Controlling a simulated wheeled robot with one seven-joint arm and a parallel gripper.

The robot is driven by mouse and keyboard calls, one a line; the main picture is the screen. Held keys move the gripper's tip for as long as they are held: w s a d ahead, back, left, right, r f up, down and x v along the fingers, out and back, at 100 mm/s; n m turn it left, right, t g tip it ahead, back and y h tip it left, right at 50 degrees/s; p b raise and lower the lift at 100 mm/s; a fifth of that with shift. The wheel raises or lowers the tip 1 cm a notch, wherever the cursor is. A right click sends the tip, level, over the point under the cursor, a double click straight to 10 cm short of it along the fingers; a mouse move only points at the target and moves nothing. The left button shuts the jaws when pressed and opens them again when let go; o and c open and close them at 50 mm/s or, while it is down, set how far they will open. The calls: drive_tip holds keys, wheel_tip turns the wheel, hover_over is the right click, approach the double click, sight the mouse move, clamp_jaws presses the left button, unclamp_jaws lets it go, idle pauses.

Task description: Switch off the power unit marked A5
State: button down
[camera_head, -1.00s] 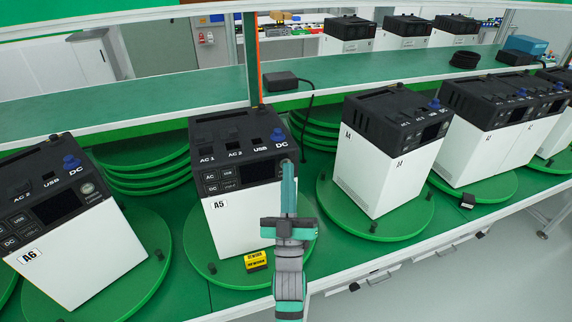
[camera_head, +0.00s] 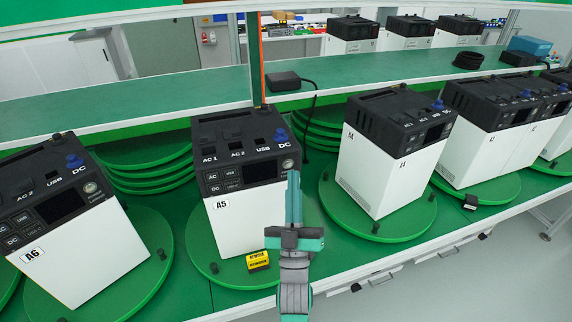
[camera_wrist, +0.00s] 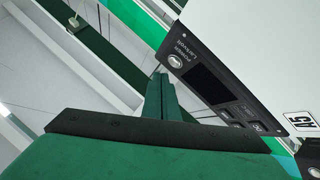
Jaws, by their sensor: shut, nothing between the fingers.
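The power unit marked A5 (camera_head: 240,215) is a white box with a black top, standing on a green turntable (camera_head: 205,262). Its black front panel has a dark screen, several buttons and a round silver power button (camera_head: 287,163) at the right end. My gripper (camera_head: 293,175) is shut and empty. In the head view its fingertips are just below the power button. In the wrist view the fingertips (camera_wrist: 160,78) are close beside the button; I cannot tell whether they touch the panel.
Unit A6 (camera_head: 85,255) stands on a turntable at left, and unit A4 (camera_head: 375,175) on another at right, with more units beyond. A green shelf (camera_head: 390,82) with a black adapter (camera_head: 282,81) runs behind.

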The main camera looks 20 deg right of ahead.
drive_tip(key=s, duration=0.4)
drive_tip(key=shift+d, duration=0.15)
drive_tip(key=shift+w+f, duration=0.1)
drive_tip(key=shift+w, duration=0.1)
idle(0.5)
drive_tip(key=s+a+f+n+g+y, duration=0.1)
drive_tip(key=s+a+f+g+y, duration=0.15)
drive_tip(key=s+a+f, duration=0.55)
drive_tip(key=s+a+f+g+y, duration=0.1)
drive_tip(key=s+f+g+y, duration=0.15)
drive_tip(key=s+f, duration=0.6)
drive_tip(key=s+a+f+g, duration=0.1)
drive_tip(key=s+a+f, duration=0.1)
drive_tip(key=s, duration=0.3)
drive_tip(key=s+a+f+m+g+y, duration=0.1)
drive_tip(key=s+a+f+g, duration=0.1)
drive_tip(key=s+f, duration=0.3)
drive_tip(key=s+a+f+g+y, duration=0.1)
drive_tip(key=s+a+f+g, duration=0.1)
drive_tip(key=s, duration=0.4)
drive_tip(key=shift+s+a+f+m, duration=0.4)
drive_tip(key=shift+a+f, duration=0.4)
drive_tip(key=shift+a, duration=0.1)
